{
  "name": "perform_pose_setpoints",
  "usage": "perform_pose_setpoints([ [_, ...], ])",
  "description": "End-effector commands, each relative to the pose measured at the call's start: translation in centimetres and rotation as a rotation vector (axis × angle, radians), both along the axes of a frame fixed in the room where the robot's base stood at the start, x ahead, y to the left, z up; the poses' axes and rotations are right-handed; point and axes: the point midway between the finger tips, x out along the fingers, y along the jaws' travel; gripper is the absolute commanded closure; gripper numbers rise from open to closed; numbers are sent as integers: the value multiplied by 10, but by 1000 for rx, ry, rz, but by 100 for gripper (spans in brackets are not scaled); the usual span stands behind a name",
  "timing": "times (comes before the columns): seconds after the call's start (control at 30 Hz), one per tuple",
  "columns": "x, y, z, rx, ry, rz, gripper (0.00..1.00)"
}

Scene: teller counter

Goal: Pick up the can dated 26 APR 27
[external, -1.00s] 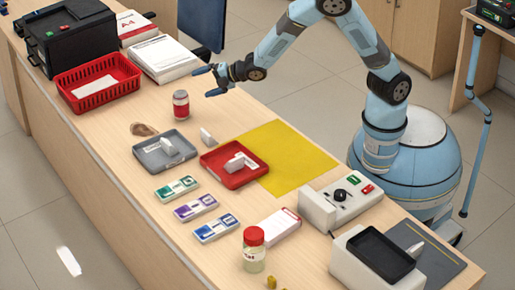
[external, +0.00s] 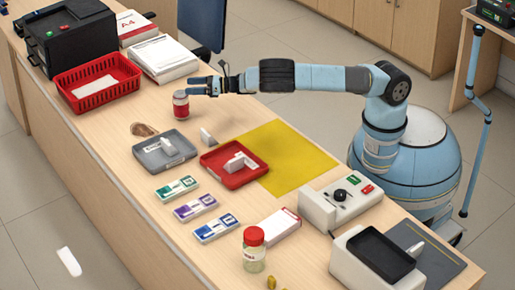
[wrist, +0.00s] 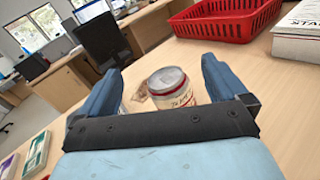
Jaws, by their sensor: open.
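A small can (external: 181,104) with a red and pale label and a grey lid stands upright on the counter, left of the red tray. In the wrist view the can (wrist: 175,91) sits between the two blue fingers, with handwritten-looking marks on its label that are too small to read as a date. My gripper (external: 196,87) is open, low over the counter, with its fingers reaching to the can from the right. In the wrist view my gripper (wrist: 160,80) has a gap on both sides of the can. The can's lower part is hidden by the gripper there.
A red basket (external: 98,84) and a stack of paper (external: 163,58) stand behind the can. A brown item (external: 143,129), a grey tray (external: 164,152) and a red tray (external: 234,160) lie nearer. A red-lidded jar (external: 254,250) stands in front.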

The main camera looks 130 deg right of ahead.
Motion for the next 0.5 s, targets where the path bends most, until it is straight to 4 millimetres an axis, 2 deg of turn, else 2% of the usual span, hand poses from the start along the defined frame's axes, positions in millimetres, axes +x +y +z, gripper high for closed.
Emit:
perform_pose_setpoints([
  [0.2, -2, 0, -13, -141, 84, 82, 1],
  [0.37, -2, 1, -21, -168, 98, 99, 1],
  [0.5, -2, 1, -41, -165, 99, 99, 1],
])
